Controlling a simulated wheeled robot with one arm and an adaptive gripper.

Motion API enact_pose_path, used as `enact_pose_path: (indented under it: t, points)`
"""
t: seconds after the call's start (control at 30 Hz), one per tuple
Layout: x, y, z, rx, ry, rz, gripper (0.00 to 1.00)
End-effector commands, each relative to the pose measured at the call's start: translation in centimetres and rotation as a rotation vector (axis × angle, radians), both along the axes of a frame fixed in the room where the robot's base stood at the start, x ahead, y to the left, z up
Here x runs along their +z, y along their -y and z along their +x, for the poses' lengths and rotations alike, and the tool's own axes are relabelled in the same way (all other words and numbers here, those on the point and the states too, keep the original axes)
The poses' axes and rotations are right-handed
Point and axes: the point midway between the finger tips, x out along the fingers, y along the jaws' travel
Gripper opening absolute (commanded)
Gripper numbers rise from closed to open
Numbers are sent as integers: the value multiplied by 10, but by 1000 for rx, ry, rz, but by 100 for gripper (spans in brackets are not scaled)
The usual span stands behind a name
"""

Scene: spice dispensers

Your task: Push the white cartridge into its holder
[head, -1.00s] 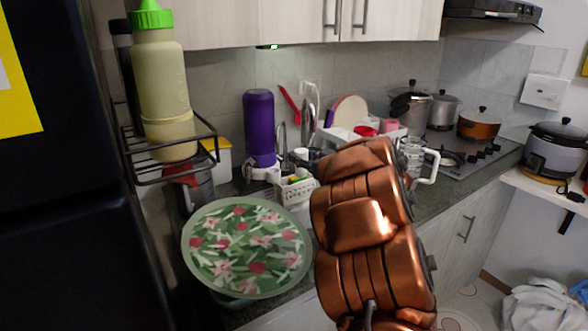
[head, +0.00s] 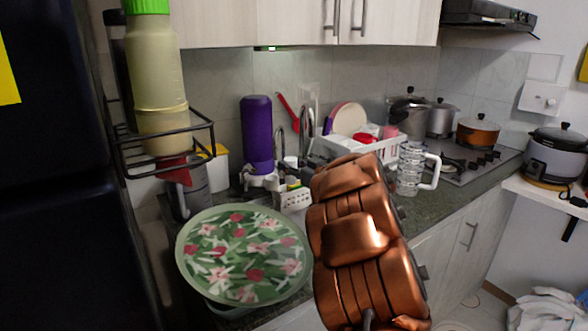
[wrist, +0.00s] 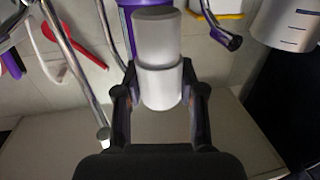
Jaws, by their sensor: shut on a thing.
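In the wrist view, a white cartridge (wrist: 158,38) with a smooth grey-white upper part and a brighter white lower section stands between the two fingers of my gripper (wrist: 160,98). The fingers are shut on its lower section, one on each side. I cannot tell whether that lower section is the holder or part of the cartridge. A purple cylinder (wrist: 127,20) stands behind it, partly hidden.
A green floral plate (head: 243,255) is at the front of the counter. A wire rack (head: 165,160) holds a tall green-capped bottle (head: 157,90). Cabinets hang above.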

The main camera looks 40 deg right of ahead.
Motion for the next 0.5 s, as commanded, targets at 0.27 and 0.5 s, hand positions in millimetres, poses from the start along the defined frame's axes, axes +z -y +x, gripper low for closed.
enact_pose_path:
  t: [0.27,0.5]
  points:
    - [-7,0,18,3,1,0,4]
    - [-11,2,32,1,0,-1,4]
